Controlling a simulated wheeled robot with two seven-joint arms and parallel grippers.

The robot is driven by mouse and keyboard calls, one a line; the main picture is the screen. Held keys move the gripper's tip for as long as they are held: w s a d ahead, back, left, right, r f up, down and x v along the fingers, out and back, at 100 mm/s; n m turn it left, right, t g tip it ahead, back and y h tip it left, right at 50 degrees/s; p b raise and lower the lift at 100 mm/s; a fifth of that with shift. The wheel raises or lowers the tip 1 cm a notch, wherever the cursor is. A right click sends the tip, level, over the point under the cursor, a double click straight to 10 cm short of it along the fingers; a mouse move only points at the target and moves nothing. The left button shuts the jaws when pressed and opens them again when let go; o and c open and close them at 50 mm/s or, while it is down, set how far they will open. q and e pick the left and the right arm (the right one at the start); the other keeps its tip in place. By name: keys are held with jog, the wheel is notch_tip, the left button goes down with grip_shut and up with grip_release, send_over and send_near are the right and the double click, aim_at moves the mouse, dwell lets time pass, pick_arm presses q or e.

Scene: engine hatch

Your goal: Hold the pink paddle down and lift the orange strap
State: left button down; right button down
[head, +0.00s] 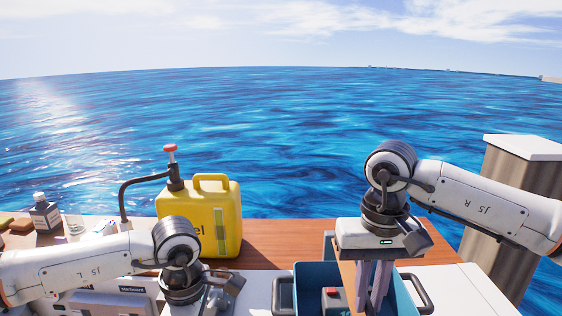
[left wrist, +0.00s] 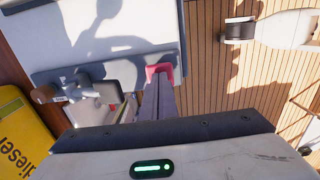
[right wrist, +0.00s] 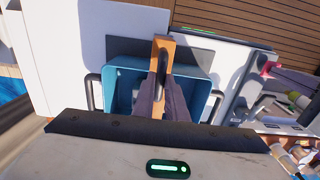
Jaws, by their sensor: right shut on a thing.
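The pink paddle (left wrist: 158,71) is at the edge of a white panel in the left wrist view. My left gripper (left wrist: 160,88) has its fingers together, with the tips at the paddle; I cannot tell how firmly they press. The paddle also shows small in the right wrist view (right wrist: 268,68). The orange strap (right wrist: 162,48) stands above the blue bin in the right wrist view, between the fingers of my right gripper (right wrist: 163,82), which is shut on it. In the head view the strap (head: 347,272) is partly hidden behind my right gripper (head: 376,290).
The blue bin (head: 404,298) with dark handles is below my right gripper. A yellow diesel can (head: 236,225) and a pump with a red knob (head: 170,149) stand behind my left arm. A dark bottle (head: 45,217) is at far left. A post (head: 508,190) stands at right.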

jog(key=shift+r, duration=0.2)
jog(key=shift+w+r, duration=0.15)
jog(key=shift+r, duration=0.65)
jog(key=shift+w+r, duration=0.1)
jog(key=shift+r, duration=0.25)
jog(key=shift+w+r, duration=0.1)
jog(key=shift+r, duration=0.25)
dwell(0.4)
jog(key=shift+w+r, duration=0.1)
jog(key=shift+r, duration=0.3)
